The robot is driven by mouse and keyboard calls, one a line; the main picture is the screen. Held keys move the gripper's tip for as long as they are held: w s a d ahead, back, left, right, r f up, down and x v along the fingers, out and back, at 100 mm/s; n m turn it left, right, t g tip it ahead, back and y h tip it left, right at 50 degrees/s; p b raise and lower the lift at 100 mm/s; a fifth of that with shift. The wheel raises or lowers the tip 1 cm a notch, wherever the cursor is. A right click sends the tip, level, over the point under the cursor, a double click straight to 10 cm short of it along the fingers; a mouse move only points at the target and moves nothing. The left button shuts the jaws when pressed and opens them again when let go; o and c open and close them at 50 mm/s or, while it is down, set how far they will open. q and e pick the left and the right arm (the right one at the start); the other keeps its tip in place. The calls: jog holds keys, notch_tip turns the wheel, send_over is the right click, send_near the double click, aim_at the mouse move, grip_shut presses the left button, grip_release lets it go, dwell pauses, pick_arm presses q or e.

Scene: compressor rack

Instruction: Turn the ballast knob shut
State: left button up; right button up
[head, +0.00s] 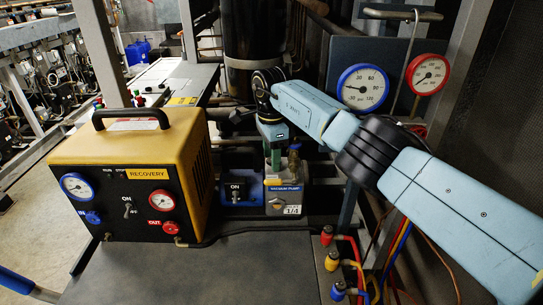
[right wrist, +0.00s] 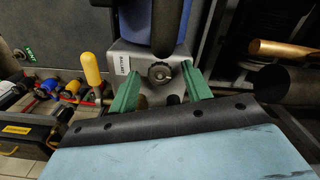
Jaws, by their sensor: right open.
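The ballast knob (right wrist: 159,72) is a small dark round knob on the grey pump body, beside a label reading BALLAST in the right wrist view. The vacuum pump (head: 285,194) stands behind the recovery unit in the head view, with a label reading VACUUM PUMP; I cannot make out the knob there. My right gripper (head: 275,150) points down over the pump. In the right wrist view its green fingers (right wrist: 160,70) are open, one on each side of the knob, with visible gaps. I cannot tell whether their tips are level with it.
A yellow recovery unit (head: 135,175) with a black handle stands left of the pump. A blue gauge (head: 362,88) and a red gauge (head: 427,74) are at right. Coloured hoses (head: 355,262) run at lower right. The grey top (head: 215,270) in front is clear.

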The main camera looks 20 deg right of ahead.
pick_arm(q)
jog(key=shift+d, duration=0.2)
pick_arm(e)
jog(key=shift+f, duration=0.15)
jog(key=shift+c, duration=0.3)
jog(key=c, duration=0.9)
pick_arm(q)
jog(key=shift+d, duration=0.2)
pick_arm(e)
jog(key=shift+c, duration=0.2)
